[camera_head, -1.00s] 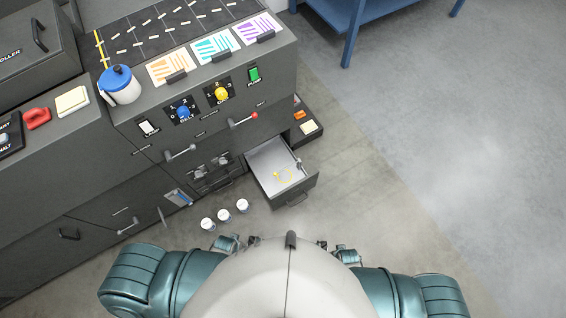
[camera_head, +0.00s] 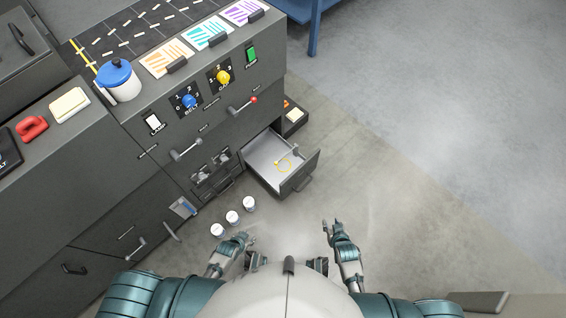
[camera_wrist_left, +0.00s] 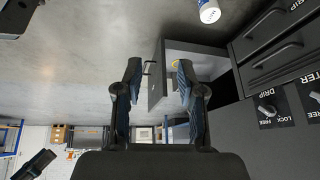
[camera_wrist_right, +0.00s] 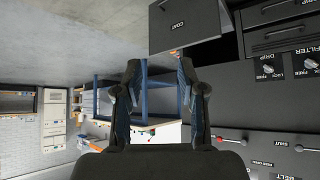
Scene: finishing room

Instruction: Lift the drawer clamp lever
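The drawer also shows between my left fingers in the left wrist view (camera_wrist_left: 155,90). The right wrist view shows a drawer front marked COAT (camera_wrist_right: 180,25). My left gripper (camera_head: 246,240) is open and empty, in front of the white cups. My right gripper (camera_head: 331,227) is open and empty, in front of the drawer and apart from it.
A plain lever (camera_head: 186,150) and a red-knobbed lever (camera_head: 243,106) stick out from the cabinet face (camera_head: 225,130). A blue bench (camera_head: 314,35) stands behind.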

